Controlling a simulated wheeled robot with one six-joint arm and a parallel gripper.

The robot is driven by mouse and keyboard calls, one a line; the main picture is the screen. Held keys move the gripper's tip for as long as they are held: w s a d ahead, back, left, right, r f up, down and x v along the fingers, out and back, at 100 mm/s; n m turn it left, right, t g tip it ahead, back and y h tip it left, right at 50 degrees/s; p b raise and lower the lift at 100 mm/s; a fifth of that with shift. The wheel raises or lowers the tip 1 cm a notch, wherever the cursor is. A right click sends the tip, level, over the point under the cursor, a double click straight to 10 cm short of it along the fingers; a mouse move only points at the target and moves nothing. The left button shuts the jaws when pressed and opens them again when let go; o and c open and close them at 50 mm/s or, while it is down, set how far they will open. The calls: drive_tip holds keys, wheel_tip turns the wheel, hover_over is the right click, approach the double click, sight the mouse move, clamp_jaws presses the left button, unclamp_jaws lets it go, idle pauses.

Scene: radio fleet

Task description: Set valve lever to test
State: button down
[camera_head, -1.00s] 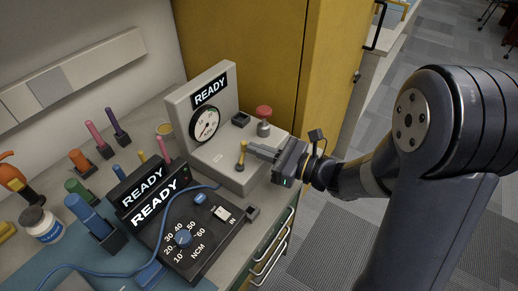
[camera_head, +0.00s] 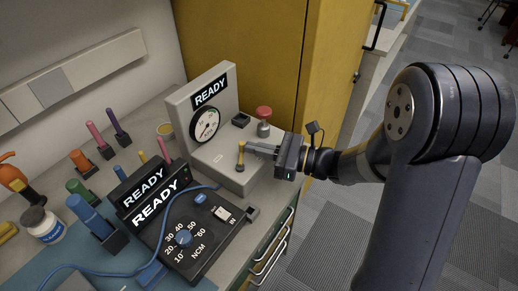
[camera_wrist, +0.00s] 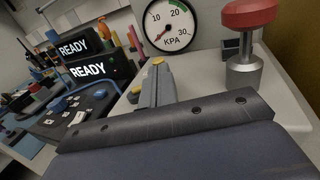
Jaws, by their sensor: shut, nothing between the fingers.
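The valve lever (camera_head: 241,155), a short brass-yellow handle, stands on the base of the grey test unit (camera_head: 228,170), in front of its round KPA gauge (camera_head: 205,124). Its yellow tip (camera_wrist: 158,61) shows just past my fingers in the wrist view. My gripper (camera_head: 250,147) is shut and empty, coming from the right with its fingertips right beside the lever's upper part. I cannot tell whether they touch. The unit's sign (camera_head: 210,91) reads READY. The lever's lower part is hidden in the wrist view, and no lever position labels are readable.
A red knob (camera_head: 264,113) on a metal post stands behind my gripper on the same unit. A yellow cabinet (camera_head: 270,50) rises behind. Several coloured tools stand at the left.

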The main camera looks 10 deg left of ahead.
drive_tip(key=shift+w+a+n+g, duration=0.2)
drive_tip(key=shift+n+g, duration=0.4)
drive_tip(key=shift+g, duration=0.4)
drive_tip(key=shift+w+a, duration=0.1)
drive_tip(key=shift+a, duration=0.3)
drive_tip(key=shift+w+a+p, duration=0.1)
drive_tip(key=shift+a+p, duration=0.1)
drive_tip(key=shift+p, duration=0.1)
drive_tip(key=shift+d, duration=0.2)
drive_tip(key=w+d, duration=0.1)
drive_tip(key=d, duration=0.3)
drive_tip(key=w+d, duration=0.1)
drive_tip(key=d, duration=0.3)
drive_tip(key=w+d, duration=0.1)
drive_tip(key=d, duration=0.4)
drive_tip(key=shift+w, duration=0.4)
